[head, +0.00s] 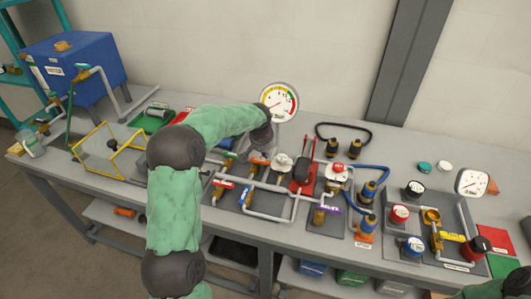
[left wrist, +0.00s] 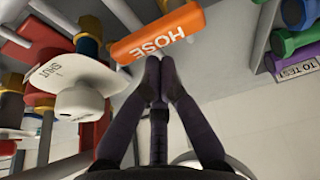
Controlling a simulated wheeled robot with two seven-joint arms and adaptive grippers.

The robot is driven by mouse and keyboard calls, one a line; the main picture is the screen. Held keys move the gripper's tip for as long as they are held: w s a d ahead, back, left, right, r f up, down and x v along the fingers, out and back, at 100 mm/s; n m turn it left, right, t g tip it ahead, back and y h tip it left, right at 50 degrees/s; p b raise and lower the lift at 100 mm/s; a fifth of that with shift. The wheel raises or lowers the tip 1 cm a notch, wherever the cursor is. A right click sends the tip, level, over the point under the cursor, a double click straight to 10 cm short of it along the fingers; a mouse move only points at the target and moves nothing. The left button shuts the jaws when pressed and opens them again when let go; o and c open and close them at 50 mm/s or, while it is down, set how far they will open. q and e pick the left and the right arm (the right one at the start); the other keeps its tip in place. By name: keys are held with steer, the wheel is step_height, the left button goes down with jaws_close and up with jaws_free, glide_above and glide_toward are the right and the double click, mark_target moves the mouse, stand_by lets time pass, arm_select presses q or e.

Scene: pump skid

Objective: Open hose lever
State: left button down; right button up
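The hose lever is an orange bar marked HOSE (left wrist: 157,33) at the top middle of the left wrist view. In the head view its orange handle (head: 259,161) shows on the bench piping, just below my left wrist. My left gripper (left wrist: 159,78) has its fingertips together just below the lever's lower edge, with nothing seen between them. I cannot tell whether they touch the lever. In the head view the fingers are mostly hidden by my wrist. My right gripper is not in view; only part of my right arm shows at the bottom right corner.
Left of the lever in the wrist view is a white tag marked SHUT (left wrist: 70,78). A tag marked TO TEST (left wrist: 295,72) is on the right. A pressure gauge (head: 279,102) stands behind.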

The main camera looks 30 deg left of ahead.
arm_select(q)
steer(key=shift+s+d+m+p, duration=0.1)
steer(key=shift+s+m+p, duration=0.05)
steer(key=shift+m+p, duration=0.3)
